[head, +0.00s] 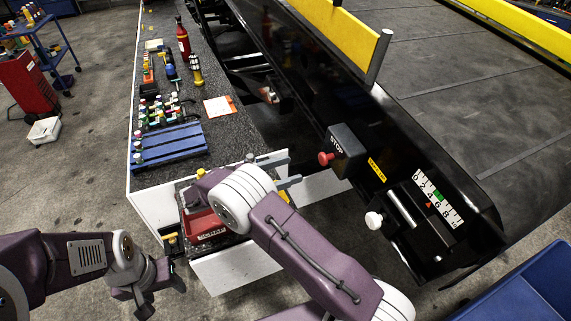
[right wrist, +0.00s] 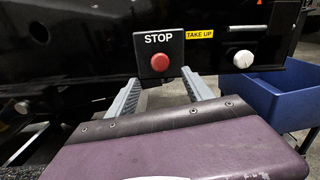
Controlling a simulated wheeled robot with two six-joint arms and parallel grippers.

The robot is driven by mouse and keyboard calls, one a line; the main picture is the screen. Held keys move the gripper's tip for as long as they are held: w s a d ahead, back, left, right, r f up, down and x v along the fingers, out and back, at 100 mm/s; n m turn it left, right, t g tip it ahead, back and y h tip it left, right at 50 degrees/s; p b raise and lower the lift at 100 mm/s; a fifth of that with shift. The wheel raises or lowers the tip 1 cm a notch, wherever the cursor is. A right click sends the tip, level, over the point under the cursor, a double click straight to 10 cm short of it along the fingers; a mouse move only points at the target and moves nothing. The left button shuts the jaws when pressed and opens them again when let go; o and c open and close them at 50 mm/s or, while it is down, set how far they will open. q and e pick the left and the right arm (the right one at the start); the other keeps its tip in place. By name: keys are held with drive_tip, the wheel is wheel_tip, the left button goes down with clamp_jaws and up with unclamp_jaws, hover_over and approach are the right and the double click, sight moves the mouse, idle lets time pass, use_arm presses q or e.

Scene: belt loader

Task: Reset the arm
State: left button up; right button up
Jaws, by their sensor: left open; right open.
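My right gripper (head: 292,168) is open and empty in the head view, with its two grey fingers pointing right toward the belt loader's side. In the right wrist view my right gripper (right wrist: 160,76) has its fingers spread, with the red STOP button (right wrist: 159,63) seen between them. In the head view the red button (head: 325,158) on its black STOP box (head: 347,146) stands a gap away from the fingertips. My left gripper (head: 150,288) is open at the lower left, low over the floor, with nothing seen in it.
The workbench (head: 222,131) holds bottles, tools and a blue rack (head: 168,143). A red bin (head: 205,224) sits at its near end. A white knob (head: 374,220) projects from the black loader frame. A blue bin (head: 530,290) stands at lower right. Open floor (head: 80,185) lies left.

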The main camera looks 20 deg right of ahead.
drive_tip(key=s+d+f+m+g+y, duration=0.4)
drive_tip(key=s+d+f+m+y, duration=0.15)
drive_tip(key=s+f+y, duration=0.2)
drive_tip(key=s+a+f+m+t+y, duration=0.3)
drive_tip(key=s+a+m+y, duration=0.2)
drive_tip(key=s+m+y, duration=0.5)
drive_tip(key=m, duration=0.4)
drive_tip(key=shift+a+t+y, duration=0.3)
drive_tip(key=shift+a+y, duration=0.05)
drive_tip(key=shift+s, duration=0.1)
